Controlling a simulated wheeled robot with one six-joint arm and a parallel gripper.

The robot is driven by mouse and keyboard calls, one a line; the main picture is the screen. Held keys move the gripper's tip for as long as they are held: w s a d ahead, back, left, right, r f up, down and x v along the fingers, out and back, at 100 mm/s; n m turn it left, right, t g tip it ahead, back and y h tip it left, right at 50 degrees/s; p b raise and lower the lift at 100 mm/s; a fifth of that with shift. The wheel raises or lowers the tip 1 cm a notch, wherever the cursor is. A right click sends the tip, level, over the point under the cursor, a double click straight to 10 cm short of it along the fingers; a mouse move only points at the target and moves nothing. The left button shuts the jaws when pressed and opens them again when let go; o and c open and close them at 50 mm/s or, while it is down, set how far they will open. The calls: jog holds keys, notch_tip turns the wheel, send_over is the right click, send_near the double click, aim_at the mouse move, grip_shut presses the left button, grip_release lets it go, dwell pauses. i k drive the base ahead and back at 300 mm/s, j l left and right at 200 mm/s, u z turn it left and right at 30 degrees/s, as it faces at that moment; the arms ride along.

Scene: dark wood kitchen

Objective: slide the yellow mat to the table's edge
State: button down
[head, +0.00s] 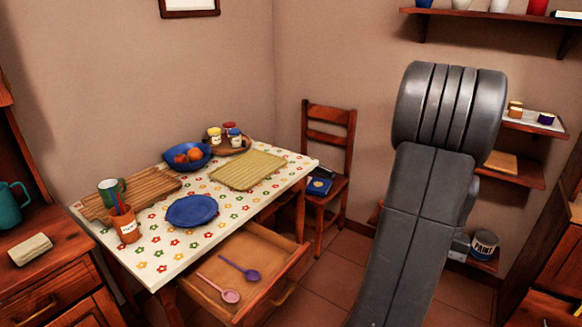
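The yellow mat (248,169) lies flat on the table, toward its right end, on a white cloth with a flower pattern (160,250). A strip of cloth shows between the mat and the table's right edge. Nothing lies on the mat. My arm rises at the right of the head view, well apart from the table. My gripper is not visible in this view.
A blue plate (192,210), a wooden board (150,183), a blue fruit bowl (187,156) and a round tray with jars (241,147) share the table. A drawer (262,255) with two spoons stands open in front. A chair (328,165) stands behind the right end.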

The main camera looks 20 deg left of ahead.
aim_at(242, 173)
jog(key=i+z, duration=0.4)
jog(key=i, duration=0.45)
jog(key=i+u, duration=0.85)
jog(key=i+l+u, duration=0.2)
jog(key=i+u, duration=0.4)
jog(key=u, duration=0.25)
jog(key=i+j+u, duration=0.1)
jog(key=u, duration=0.35)
jog(key=i+u, duration=0.15)
jog(key=u, duration=0.25)
jog(key=i+l+u, duration=0.1)
jog(key=u, duration=0.3)
jog(key=i+l+u, duration=0.15)
jog(key=u, duration=0.3)
